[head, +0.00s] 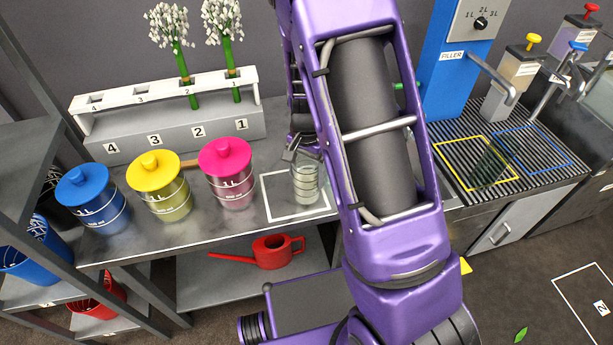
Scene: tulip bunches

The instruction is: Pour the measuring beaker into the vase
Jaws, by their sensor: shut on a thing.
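The clear measuring beaker (306,188) with ring markings is at the white outlined square on the grey bench. It looks upright, with pale content low inside; I cannot tell whether it touches the bench. My gripper (301,152) is shut on the beaker near its rim, partly hidden behind my purple arm. A dark green, see-through vessel, likely the vase (490,164), stands on the slatted grate at the right, by the yellow outlined square. It is well to the right of my gripper, across my arm.
Blue (93,198), yellow (159,187) and pink (228,174) lidded canisters stand left of the beaker. A numbered white rack (165,105) with two white flower bunches is behind them. The blue filler (455,60) and several taps stand above the grate. A red watering can (271,251) sits below.

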